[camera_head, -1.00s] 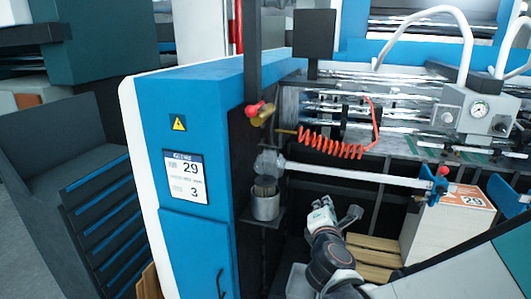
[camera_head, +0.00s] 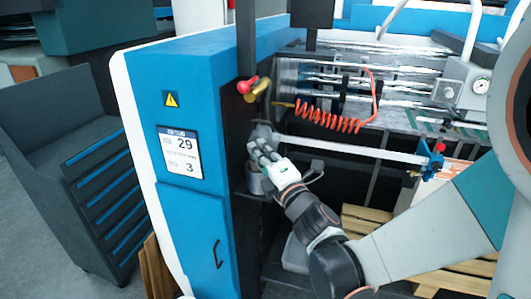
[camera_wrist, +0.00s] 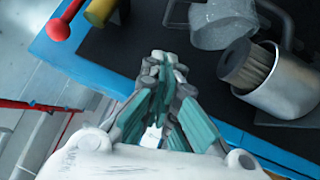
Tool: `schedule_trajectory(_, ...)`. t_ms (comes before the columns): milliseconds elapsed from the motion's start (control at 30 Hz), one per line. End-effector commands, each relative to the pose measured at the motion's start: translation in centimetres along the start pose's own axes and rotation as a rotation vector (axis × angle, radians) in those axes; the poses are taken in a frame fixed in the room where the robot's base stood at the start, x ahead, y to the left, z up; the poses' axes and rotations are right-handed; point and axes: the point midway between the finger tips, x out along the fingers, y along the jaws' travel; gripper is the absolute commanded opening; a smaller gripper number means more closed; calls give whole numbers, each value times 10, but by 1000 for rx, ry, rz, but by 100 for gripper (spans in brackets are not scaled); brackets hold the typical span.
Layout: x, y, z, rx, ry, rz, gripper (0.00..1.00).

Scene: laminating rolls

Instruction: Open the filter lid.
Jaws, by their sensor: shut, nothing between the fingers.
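The filter is a metal canister (camera_wrist: 285,85) on the dark side of the blue machine, with a ribbed filter element (camera_wrist: 262,72) showing in its mouth. Its grey, cup-shaped lid (camera_wrist: 222,22) stands apart from the mouth, swung up beside a bracket. In the head view the lid (camera_head: 262,132) shows behind my fingers, and the canister (camera_head: 256,182) is partly hidden by my gripper. My gripper (camera_head: 261,149) is shut and empty, in front of the filter. In the wrist view its fingertips (camera_wrist: 164,60) are left of the lid and canister, with a visible gap.
A red-knobbed lever (camera_wrist: 62,27) and a yellow knob (camera_wrist: 100,12) stick out above the filter. A red coiled hose (camera_head: 328,118) and a long metal bar (camera_head: 350,148) are to the right. A dark drawer cabinet (camera_head: 85,180) stands left. Wooden pallets (camera_head: 365,222) lie below.

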Motion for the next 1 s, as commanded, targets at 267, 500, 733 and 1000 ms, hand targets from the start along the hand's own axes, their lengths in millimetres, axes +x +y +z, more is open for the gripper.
schedule_trajectory(267,47,0,12,-2,-3,-1,0)
schedule_trajectory(500,61,0,27,-1,-1,-1,0)
schedule_trajectory(733,63,0,28,-1,0,-1,0)
schedule_trajectory(1000,70,2,35,-1,-1,-1,0)
